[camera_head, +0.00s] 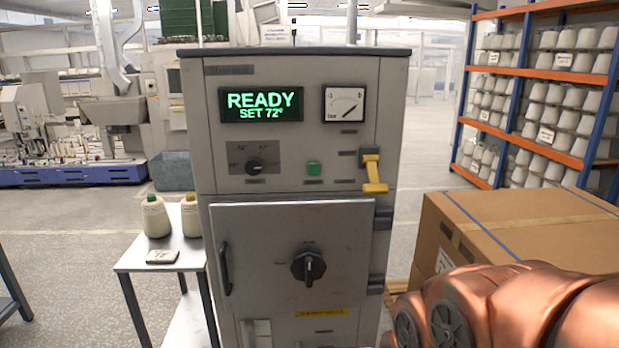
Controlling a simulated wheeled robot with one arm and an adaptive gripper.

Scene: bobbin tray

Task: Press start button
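The green-lit display (261,104) reads "READY SET 72°". Nothing covers the button. A copper-coloured part of my arm shows at the bottom right, well apart from the panel. My gripper is not in view.
A yellow lever (373,172) juts out right of the button. Below is a closed door (260,240) with a black handle and dial. A cardboard box (530,222) stands at right.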

